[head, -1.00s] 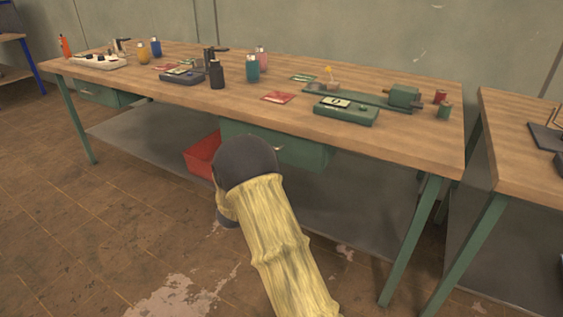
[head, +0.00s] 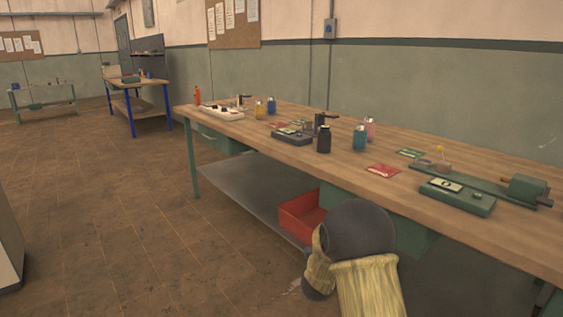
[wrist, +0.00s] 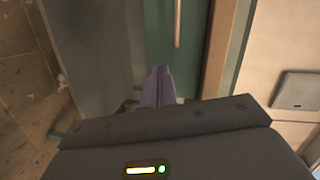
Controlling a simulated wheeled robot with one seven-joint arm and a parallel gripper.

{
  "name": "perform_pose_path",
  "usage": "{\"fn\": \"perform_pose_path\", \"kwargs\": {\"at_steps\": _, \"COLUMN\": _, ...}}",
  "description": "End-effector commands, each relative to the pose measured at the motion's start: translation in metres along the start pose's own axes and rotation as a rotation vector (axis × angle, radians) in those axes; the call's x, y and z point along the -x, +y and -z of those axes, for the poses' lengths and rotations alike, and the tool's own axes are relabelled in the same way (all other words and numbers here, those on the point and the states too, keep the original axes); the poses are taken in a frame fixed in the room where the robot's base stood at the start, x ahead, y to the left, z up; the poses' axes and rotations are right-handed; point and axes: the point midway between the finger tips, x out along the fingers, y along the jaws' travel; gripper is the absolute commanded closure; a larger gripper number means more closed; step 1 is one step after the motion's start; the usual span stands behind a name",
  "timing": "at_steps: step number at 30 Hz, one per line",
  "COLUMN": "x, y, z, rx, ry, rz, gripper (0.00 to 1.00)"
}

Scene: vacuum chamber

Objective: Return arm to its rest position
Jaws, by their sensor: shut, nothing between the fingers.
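My gripper (wrist: 158,88) shows in the wrist view as grey-violet fingers closed together, with nothing between them. The fingers point toward a green drawer front (wrist: 165,50) under the wooden bench, and I cannot tell the gap. In the head view my arm, with a yellow sleeve and a dark joint, stands in front of the workbench (head: 290,160) at the lower right. The gripper itself is hidden there behind the arm.
A red bin (head: 300,214) sits on the bench's lower shelf (head: 240,185). Bottles, cards and a green device (head: 457,197) stand on the top. Open brown floor (head: 110,220) lies to the left. A blue-legged table (head: 137,85) stands farther back.

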Motion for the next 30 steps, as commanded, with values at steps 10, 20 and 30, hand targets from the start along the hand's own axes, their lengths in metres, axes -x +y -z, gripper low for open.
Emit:
{"fn": "perform_pose_path", "kwargs": {"at_steps": 10, "x": 0.080, "y": 0.011, "z": -0.014, "rx": 0.585, "ry": -0.543, "rz": -0.210, "gripper": 1.00}}
{"fn": "perform_pose_path", "kwargs": {"at_steps": 20, "x": 0.193, "y": 0.055, "z": 0.041, "rx": 1.215, "ry": -1.035, "rz": -0.294, "gripper": 1.00}}
{"fn": "perform_pose_path", "kwargs": {"at_steps": 30, "x": 0.269, "y": 0.089, "z": 0.116, "rx": 1.653, "ry": -1.363, "rz": -0.334, "gripper": 1.00}}
